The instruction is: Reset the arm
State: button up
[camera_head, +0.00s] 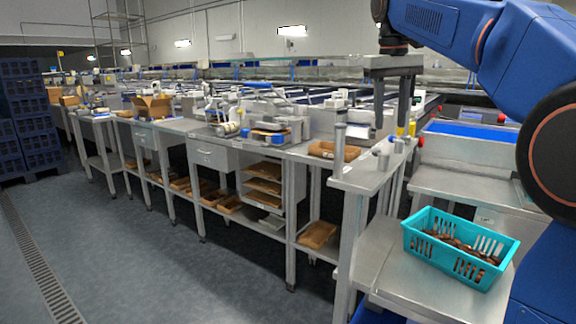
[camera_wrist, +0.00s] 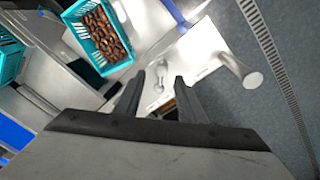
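My gripper (camera_head: 390,128) hangs from my blue arm at the upper right of the head view, with its fingers pointing down above the metal workbench. In the wrist view my gripper (camera_wrist: 159,80) shows two dark fingers spread apart, with nothing held between them. A teal slotted basket (camera_head: 486,279) holding brown dates stands on a low metal table at the lower right of the head view. The basket (camera_wrist: 79,40) also shows at the upper left of the wrist view, apart from the fingers.
The metal workbench (camera_head: 372,178) carries a brown tray (camera_head: 322,150) and a metal post (camera_head: 339,150). Another teal basket (camera_wrist: 8,58) shows at the wrist view's left edge. Dark blue crates (camera_head: 30,120) are stacked at the far left. Grey floor (camera_head: 170,260) in front is clear.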

jog(key=s+d+f+t+y, duration=0.1)
jog(key=s+d+f+t, duration=0.1)
jog(key=s+f, duration=3)
notch_tip(320, 180, down, 4)
jog(key=shift+d+m+t, duration=0.2)
jog(key=shift+m+t, duration=0.1)
jog(key=shift+t, duration=0.6)
jog(key=shift+c, duration=0.6)
